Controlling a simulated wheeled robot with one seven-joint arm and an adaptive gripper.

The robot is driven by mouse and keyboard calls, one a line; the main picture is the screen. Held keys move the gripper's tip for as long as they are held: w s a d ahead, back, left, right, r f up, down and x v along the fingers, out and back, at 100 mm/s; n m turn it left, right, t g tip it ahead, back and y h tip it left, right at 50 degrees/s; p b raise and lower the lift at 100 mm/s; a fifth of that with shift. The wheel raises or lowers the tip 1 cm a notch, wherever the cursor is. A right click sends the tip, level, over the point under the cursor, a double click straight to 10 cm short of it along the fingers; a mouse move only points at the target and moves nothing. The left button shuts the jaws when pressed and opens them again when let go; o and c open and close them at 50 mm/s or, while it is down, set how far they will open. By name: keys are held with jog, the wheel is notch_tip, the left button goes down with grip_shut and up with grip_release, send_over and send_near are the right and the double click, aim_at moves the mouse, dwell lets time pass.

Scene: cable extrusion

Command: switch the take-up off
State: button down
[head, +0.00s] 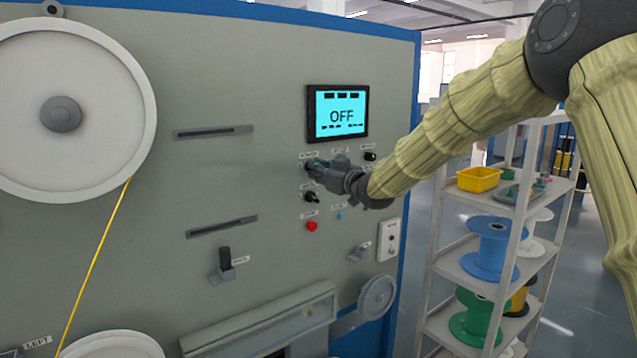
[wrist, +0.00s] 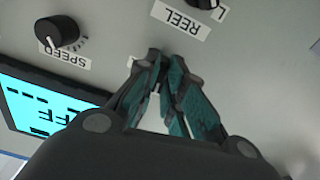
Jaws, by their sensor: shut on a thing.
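My gripper (head: 316,165) reaches in from the right to the grey machine panel (head: 240,100). Its fingers are shut on a small dark knob (head: 307,166) just below and left of the screen. In the wrist view the fingertips (wrist: 162,62) are close together at the panel and hide the knob. The label above it is too small to read in the head view. The screen (head: 340,115) shows OFF in large letters on cyan; part of it shows upside down in the wrist view (wrist: 42,112).
The SPEED knob (wrist: 57,34) and the REEL label (wrist: 188,18) are close to the fingers. A red button (head: 311,226) and a blue light (head: 340,216) are lower on the panel. A large white reel (head: 100,110) is at left. A shelf with spools (head: 490,250) stands at right.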

jog(key=shift+d+f+n+b, duration=0.1)
jog(key=shift+n+b, duration=3.05)
jog(key=shift+n, duration=0.55)
jog(key=c, duration=1.5)
grip_release()
jog(key=v, duration=1.2)
jog(key=shift+w, duration=0.1)
